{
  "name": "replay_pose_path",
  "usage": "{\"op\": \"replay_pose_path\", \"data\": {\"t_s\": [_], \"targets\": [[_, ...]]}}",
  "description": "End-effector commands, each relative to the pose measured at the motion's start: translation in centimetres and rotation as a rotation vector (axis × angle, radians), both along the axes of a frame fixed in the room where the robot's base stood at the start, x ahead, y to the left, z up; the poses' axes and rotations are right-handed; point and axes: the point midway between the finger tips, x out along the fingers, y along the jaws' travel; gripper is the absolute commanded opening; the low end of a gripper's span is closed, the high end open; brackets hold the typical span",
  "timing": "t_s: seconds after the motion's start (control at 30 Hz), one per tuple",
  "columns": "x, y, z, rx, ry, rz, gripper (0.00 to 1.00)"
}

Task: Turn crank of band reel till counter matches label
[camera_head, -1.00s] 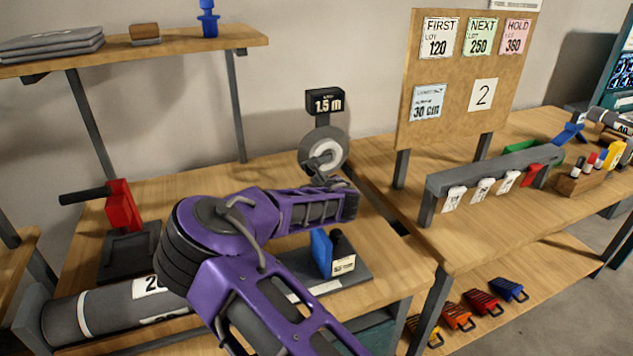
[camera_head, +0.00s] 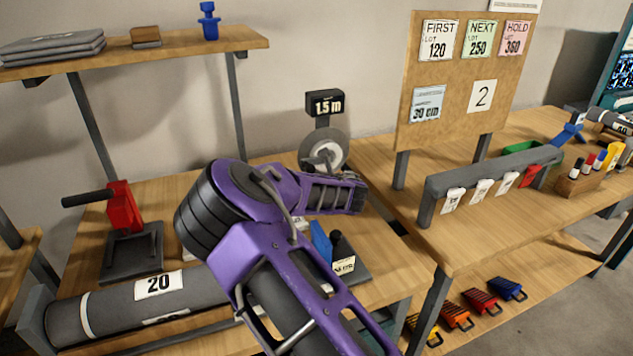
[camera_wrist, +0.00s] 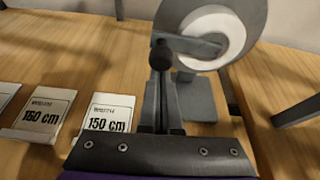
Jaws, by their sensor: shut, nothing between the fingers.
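The band reel (camera_head: 324,148) stands at the back of the near bench, a grey disc with a pale hub. Its counter (camera_head: 325,103) above reads 1.5 m. In the wrist view the reel (camera_wrist: 212,30) is at the top, with its crank arm and dark knob (camera_wrist: 161,54) to the left of the hub. My gripper (camera_wrist: 162,95) is shut and empty, just in front of the knob; whether it touches cannot be told. In the head view my purple arm hides the gripper. A label card (camera_wrist: 106,115) on the bench reads 150 cm.
Another card (camera_wrist: 40,112) lies left of it. A blue-and-black stand (camera_head: 335,250) is beside my arm.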

Motion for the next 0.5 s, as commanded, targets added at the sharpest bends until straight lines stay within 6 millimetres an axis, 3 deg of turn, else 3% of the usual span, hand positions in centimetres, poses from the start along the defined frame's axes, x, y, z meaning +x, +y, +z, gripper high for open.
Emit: {"op": "replay_pose_path", "data": {"t_s": [0.5], "targets": [[0.1, -0.2, 2.8, 0.349, 0.141, -0.002, 0.00]]}}
